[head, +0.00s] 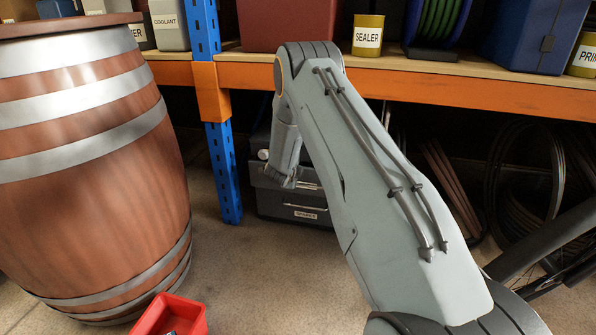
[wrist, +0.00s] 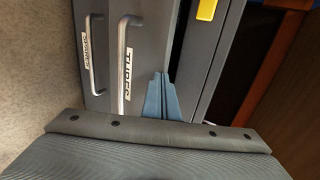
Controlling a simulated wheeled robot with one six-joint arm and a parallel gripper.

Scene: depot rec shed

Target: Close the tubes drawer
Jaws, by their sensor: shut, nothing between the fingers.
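The tubes drawer (wrist: 145,40) is a grey front with a metal bar handle and a white TUBES label in the wrist view, which shows it turned on its side. A dark gap runs along its upper edge, and it looks partly open. My gripper (wrist: 160,76) has its blue-grey fingers together and empty, close to the drawer front beside the handle. I cannot tell whether they touch it. In the head view the dark drawer chest (head: 292,206) stands low under the shelf, and my arm hides much of it and the gripper.
A lower drawer (wrist: 98,82) with its own handle sits beside the tubes drawer. A blue shelf post (head: 223,170) stands left of the chest, with an orange beam (head: 450,96) above. A wooden barrel (head: 90,180) and red bin (head: 185,318) are at left. Bare floor lies between.

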